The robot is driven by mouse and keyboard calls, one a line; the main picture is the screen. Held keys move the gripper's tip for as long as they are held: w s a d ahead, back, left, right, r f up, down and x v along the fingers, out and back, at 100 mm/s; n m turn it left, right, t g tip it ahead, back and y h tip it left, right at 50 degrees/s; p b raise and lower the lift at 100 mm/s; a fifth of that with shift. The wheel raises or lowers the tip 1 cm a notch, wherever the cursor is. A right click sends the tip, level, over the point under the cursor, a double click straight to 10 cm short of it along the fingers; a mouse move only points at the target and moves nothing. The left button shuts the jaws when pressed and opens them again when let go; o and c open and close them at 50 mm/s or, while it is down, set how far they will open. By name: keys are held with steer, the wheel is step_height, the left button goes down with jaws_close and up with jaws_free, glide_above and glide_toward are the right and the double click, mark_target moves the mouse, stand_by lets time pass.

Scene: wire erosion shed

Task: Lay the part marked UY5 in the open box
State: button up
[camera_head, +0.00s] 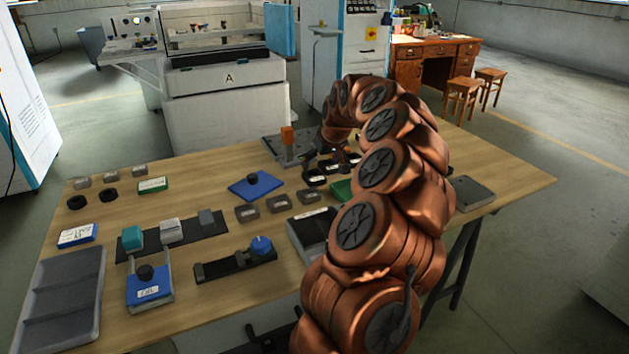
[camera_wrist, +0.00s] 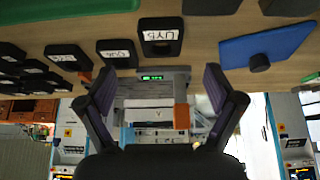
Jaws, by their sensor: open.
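The part marked UY5 (camera_wrist: 160,36) is a dark block with a white label and a hole, lying on the table at the top middle of the wrist view. In the head view it seems to be the leftmost dark part (camera_head: 314,180) beside my arm. My gripper (camera_wrist: 162,95) is open and empty, its two fingers spread below the part in the wrist picture and apart from it. In the head view my arm largely hides the gripper. I cannot tell for sure which container is the open box; a dark labelled box (camera_head: 306,237) stands left of my arm.
Similar labelled parts, one marked OUA (camera_wrist: 117,52), lie close beside UY5. A blue plate with a knob (camera_head: 257,187) lies to the left. A fixture with an orange block (camera_head: 287,137) stands behind. A grey compartment tray (camera_head: 97,275) is at the front left.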

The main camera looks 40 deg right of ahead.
mark_target(315, 177)
steer(key=shift+x, duration=3.65)
steer(key=shift+a, duration=0.1)
steer(key=shift+c, duration=0.2)
steer(key=shift+a+f, duration=0.1)
steer(key=shift+f, duration=0.05)
jaws_close()
